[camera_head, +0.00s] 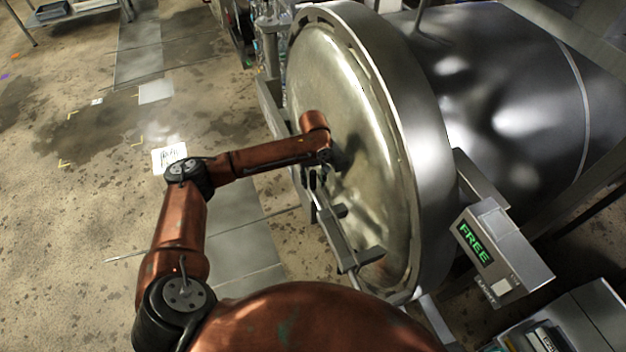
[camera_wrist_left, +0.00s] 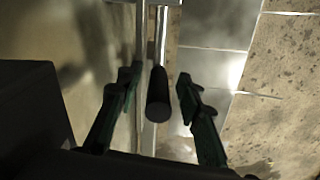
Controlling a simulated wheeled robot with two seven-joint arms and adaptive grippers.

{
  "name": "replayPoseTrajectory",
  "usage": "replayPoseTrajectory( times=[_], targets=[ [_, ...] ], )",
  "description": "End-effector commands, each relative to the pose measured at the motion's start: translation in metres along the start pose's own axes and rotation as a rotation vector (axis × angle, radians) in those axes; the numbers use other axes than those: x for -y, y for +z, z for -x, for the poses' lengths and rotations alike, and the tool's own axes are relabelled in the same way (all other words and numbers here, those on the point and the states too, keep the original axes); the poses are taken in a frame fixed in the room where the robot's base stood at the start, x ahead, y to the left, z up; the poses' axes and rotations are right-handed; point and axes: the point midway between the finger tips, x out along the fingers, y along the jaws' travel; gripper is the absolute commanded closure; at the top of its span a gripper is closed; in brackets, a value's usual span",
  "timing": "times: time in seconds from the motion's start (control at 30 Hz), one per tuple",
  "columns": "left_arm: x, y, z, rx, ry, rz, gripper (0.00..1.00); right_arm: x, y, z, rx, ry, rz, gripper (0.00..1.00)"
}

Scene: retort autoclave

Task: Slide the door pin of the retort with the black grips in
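The retort's big round metal door (camera_head: 330,80) fills the middle of the head view, with the drum (camera_head: 500,90) behind it. My left gripper (camera_head: 316,182) is low at the door's left face, partly hidden by my wrist. In the left wrist view my left gripper (camera_wrist_left: 159,82) is open, one finger on each side of a black grip (camera_wrist_left: 158,96). The grip sits on the end of a shiny metal rod (camera_wrist_left: 162,38). Gaps show between the grip and both fingers. My right gripper is not in view.
A metal bar with dark ends (camera_head: 345,240) stands out in front of the door's lower part. A box with a green "FREE" display (camera_head: 475,243) is at the retort's right side. The stained floor (camera_head: 80,200) on the left is mostly clear.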

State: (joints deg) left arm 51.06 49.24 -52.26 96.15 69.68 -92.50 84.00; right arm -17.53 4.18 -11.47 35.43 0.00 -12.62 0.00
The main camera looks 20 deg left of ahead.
Motion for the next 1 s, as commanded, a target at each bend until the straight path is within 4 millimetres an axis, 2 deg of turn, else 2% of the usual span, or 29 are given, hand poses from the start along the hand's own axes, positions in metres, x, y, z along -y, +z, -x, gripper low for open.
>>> replayPoseTrajectory(
  times=[0.17, 0.27, 0.37, 0.47, 0.8, 1.0],
  targets=[
    [0.000, -0.001, 0.001, -0.002, 0.000, 0.001, 0.65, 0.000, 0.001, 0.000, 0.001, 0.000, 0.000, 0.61],
    [0.000, -0.002, 0.002, -0.003, 0.001, 0.002, 0.65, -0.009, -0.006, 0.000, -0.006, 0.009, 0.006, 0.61],
    [0.000, -0.002, 0.009, -0.004, 0.002, 0.001, 0.65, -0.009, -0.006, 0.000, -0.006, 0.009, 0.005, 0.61],
    [0.000, -0.002, 0.023, -0.005, 0.003, 0.001, 0.65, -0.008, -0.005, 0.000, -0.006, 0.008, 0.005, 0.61],
    [0.000, -0.002, 0.092, -0.003, 0.002, 0.000, 0.65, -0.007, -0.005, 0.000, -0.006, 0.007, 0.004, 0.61],
    [0.000, -0.001, 0.115, -0.001, 0.001, 0.001, 0.65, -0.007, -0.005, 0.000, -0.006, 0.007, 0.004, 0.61]
  ],
)
